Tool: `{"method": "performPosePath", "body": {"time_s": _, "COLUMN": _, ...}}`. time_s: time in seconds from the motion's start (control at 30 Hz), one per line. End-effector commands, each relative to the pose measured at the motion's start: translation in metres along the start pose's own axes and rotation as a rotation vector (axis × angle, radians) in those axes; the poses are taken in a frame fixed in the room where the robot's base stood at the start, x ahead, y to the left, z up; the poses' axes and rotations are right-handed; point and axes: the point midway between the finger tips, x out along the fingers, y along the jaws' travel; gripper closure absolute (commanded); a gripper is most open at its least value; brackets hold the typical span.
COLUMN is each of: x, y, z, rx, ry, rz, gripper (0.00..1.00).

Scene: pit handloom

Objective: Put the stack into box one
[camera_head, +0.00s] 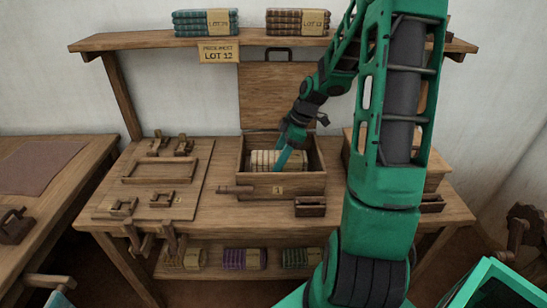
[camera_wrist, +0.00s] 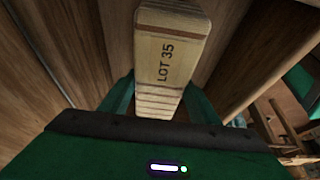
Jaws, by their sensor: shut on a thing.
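The stack (camera_head: 262,160) is a bundle of cream folded cloths with brown stripes, inside box one (camera_head: 270,188), a wooden box marked 1 with its lid raised. In the wrist view the stack (camera_wrist: 170,60) carries a tag reading LOT 35. My gripper (camera_head: 286,155) reaches down into the box and is shut on the stack. Its fingers (camera_wrist: 157,98) stand on either side of the stack in the wrist view. Wooden box walls surround it there. Whether the stack rests on the box floor is hidden.
A second wooden box (camera_head: 432,182) stands right, partly behind my arm. A wooden frame (camera_head: 165,172) lies left on the bench. The shelf above holds blue (camera_head: 190,22) and brown (camera_head: 285,22) stacks and a sign (camera_head: 217,53) reading LOT 12. More stacks (camera_head: 245,258) lie below.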

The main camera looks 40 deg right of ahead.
Motion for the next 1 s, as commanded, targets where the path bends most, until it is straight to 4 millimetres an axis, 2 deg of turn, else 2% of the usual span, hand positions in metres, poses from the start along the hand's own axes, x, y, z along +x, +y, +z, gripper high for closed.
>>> {"method": "performPosePath", "body": {"time_s": 0.23, "x": 0.004, "y": 0.0, "z": 0.001, "rx": -0.001, "ry": 0.0, "rz": 0.001, "gripper": 0.7}}
{"method": "performPosePath", "body": {"time_s": 0.27, "x": 0.004, "y": 0.0, "z": 0.001, "rx": -0.001, "ry": 0.0, "rz": 0.001, "gripper": 0.39}}
{"method": "performPosePath", "body": {"time_s": 0.3, "x": 0.004, "y": 0.0, "z": 0.001, "rx": -0.001, "ry": 0.0, "rz": 0.001, "gripper": 0.3}}
{"method": "performPosePath", "body": {"time_s": 0.33, "x": 0.004, "y": 0.0, "z": 0.001, "rx": -0.001, "ry": 0.0, "rz": 0.001, "gripper": 0.25}}
{"method": "performPosePath", "body": {"time_s": 0.73, "x": -0.002, "y": 0.0, "z": -0.002, "rx": -0.002, "ry": 0.0, "rz": 0.001, "gripper": 0.25}}
{"method": "performPosePath", "body": {"time_s": 0.87, "x": -0.019, "y": 0.001, "z": -0.004, "rx": -0.001, "ry": -0.002, "rz": 0.004, "gripper": 0.25}}
{"method": "performPosePath", "body": {"time_s": 1.0, "x": -0.048, "y": 0.001, "z": -0.004, "rx": -0.001, "ry": -0.002, "rz": 0.005, "gripper": 0.25}}
